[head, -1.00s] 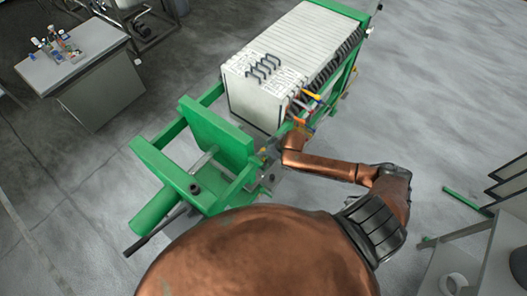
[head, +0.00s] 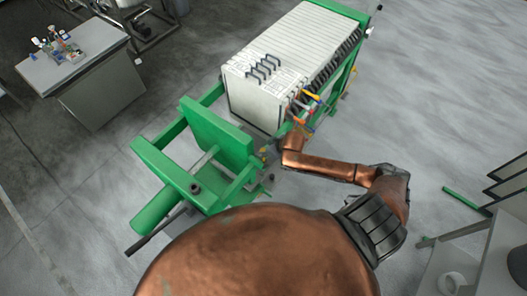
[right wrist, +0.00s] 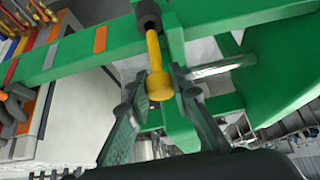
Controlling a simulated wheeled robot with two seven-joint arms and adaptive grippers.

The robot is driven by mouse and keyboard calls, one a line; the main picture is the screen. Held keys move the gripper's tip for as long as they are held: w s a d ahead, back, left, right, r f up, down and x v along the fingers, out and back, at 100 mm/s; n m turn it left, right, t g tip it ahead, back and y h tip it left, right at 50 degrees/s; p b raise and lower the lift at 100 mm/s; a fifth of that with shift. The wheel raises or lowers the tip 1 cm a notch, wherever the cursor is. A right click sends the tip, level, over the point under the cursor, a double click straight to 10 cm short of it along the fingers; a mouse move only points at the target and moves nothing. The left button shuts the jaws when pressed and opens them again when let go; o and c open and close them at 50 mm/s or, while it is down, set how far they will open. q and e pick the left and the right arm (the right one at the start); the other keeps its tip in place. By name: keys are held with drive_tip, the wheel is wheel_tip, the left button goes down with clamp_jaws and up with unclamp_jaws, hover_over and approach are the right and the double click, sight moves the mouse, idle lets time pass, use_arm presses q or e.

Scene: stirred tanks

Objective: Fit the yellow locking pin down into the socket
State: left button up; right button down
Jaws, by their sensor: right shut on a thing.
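The yellow locking pin (right wrist: 157,78) is between the fingertips of my right gripper (right wrist: 160,83) in the right wrist view. The gripper is shut on its rounded yellow head. The pin's shank points toward a black cylindrical socket (right wrist: 148,14) on the green frame. The shank's far end meets or overlaps the socket's rim in this view; I cannot tell if it is inside. In the head view my right gripper (head: 268,152) is small beside the green frame, partly hidden by my copper arm. My left gripper is not in view.
The green press frame (head: 215,130) holds a stack of white plates (head: 290,60). Coloured handles (head: 308,103) line its near side, close to my right arm. A grey desk (head: 85,60) stands at the upper left. A grey table (head: 465,255) is at the lower right.

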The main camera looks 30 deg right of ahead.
drive_tip(key=shift+f+b, duration=0.8)
drive_tip(key=shift+f, duration=0.85)
drive_tip(key=shift+r, duration=0.15)
idle(0.4)
drive_tip(key=shift+r+p, duration=1.25)
drive_tip(key=shift+p, duration=0.25)
drive_tip(key=shift+p, duration=0.35)
drive_tip(key=shift+f+b, duration=0.75)
drive_tip(key=shift+f, duration=0.65)
idle(0.5)
drive_tip(key=c, duration=1.7)
unclamp_jaws()
drive_tip(key=shift+o, duration=0.2)
